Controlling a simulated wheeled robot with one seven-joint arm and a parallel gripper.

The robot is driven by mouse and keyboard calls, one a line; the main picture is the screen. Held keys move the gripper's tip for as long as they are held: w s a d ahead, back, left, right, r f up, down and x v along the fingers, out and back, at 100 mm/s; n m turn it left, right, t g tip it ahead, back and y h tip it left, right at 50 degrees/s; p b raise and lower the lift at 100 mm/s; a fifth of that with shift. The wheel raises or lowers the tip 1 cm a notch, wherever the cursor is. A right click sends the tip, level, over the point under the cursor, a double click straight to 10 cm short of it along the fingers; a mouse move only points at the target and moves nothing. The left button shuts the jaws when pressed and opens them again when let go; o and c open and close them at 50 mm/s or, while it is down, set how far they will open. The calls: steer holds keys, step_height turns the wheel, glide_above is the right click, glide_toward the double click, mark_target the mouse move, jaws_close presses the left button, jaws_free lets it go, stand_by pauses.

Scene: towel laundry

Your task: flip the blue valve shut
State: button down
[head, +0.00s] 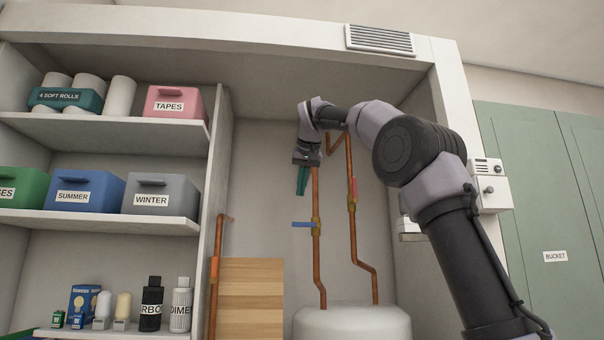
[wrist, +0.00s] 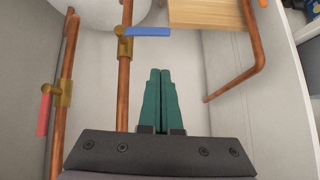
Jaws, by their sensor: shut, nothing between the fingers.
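The blue valve handle (head: 303,224) sticks out to the left from its brass body (head: 316,228) on a vertical copper pipe. It lies level, square across the pipe. In the wrist view the blue handle (wrist: 150,31) points right from its brass body (wrist: 123,45), again across the pipe. My gripper (head: 302,192) has green fingers pointing down, above the blue handle and apart from it. In the wrist view my gripper's fingertips (wrist: 160,72) are together with nothing between them, beside the pipe.
A second pipe close by has a red handle (head: 353,188) lying along it; it also shows in the wrist view (wrist: 44,114). A white tank (head: 352,322) stands below. A wooden board (head: 251,297) and shelves with bins stand left.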

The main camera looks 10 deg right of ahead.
steer(key=v, duration=0.5)
steer(key=shift+s+a+r, duration=0.1)
steer(key=shift+s+r, duration=0.1)
stand_by(0.3)
steer(key=s+d+f+m, duration=0.1)
steer(key=s+d+f, duration=0.3)
steer(key=s+f, duration=0.5)
steer(key=s+d+f+m+g, duration=0.1)
steer(key=s+d+f, duration=0.3)
steer(key=s+f, duration=0.5)
steer(key=s+d+f+m+y, duration=0.1)
steer(key=s+d+f, duration=0.3)
steer(key=s+f, duration=0.6)
step_height(320, 180, down, 11)
steer(key=shift+r+m+g, duration=0.1)
steer(key=shift+m+g, duration=0.3)
steer(key=shift+s+d, duration=0.1)
steer(key=shift+s, duration=0.05)
